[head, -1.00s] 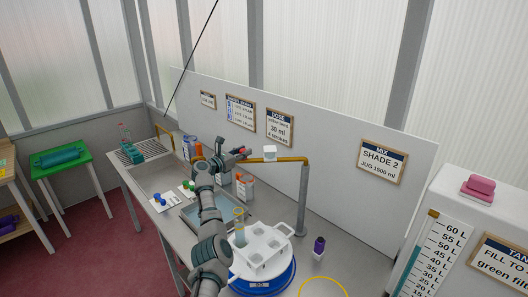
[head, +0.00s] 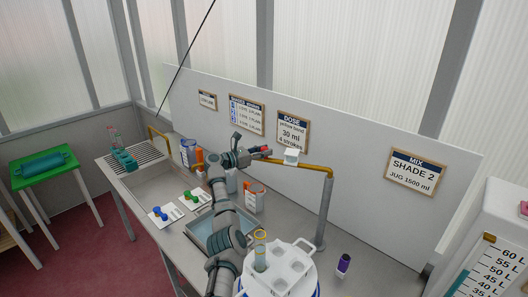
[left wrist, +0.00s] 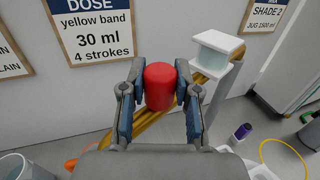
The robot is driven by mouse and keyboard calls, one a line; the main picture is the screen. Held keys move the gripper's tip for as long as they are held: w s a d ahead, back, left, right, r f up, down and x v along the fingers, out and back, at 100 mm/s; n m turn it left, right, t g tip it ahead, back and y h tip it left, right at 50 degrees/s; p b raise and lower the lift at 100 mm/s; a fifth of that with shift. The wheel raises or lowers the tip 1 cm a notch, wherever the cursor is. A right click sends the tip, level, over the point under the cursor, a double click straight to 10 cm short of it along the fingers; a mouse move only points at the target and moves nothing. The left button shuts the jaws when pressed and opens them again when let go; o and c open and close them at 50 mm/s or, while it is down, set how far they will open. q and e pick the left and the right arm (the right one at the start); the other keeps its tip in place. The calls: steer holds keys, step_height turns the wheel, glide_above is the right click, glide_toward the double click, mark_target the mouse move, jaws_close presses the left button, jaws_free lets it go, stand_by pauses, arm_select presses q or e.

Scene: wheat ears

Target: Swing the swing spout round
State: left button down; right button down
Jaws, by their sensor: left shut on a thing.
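The swing spout (head: 308,166) is a yellow pipe on top of a grey post (head: 324,215), reaching left along the white back panel. A white block (head: 291,157) sits on the pipe; it also shows in the left wrist view (left wrist: 217,52). A red knob (left wrist: 160,87) stands at the pipe's free end. My left gripper (head: 256,153) is at that end. In the left wrist view its two fingers (left wrist: 160,100) stand on either side of the red knob, shut on it. The pipe passes behind the fingers. My right gripper is not in view.
A white holder with square openings (head: 280,268) and a tall cylinder (head: 260,250) stand near my left arm. A blue-grey basin (head: 200,232), an orange-labelled jar (head: 255,197) and a purple-capped bottle (head: 344,264) are on the bench. Bench right of the post is mostly clear.

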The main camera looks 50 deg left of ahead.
arm_select(q)
steer(key=c, duration=0.8)
jaws_free()
steer(key=shift+w, duration=0.15)
steer(key=s, duration=0.4)
steer(key=s+a, duration=0.1)
steer(key=s, duration=0.6)
steer(key=shift+s+a+f, duration=0.1)
steer(key=shift+s+a, duration=0.2)
steer(key=shift+s, duration=0.05)
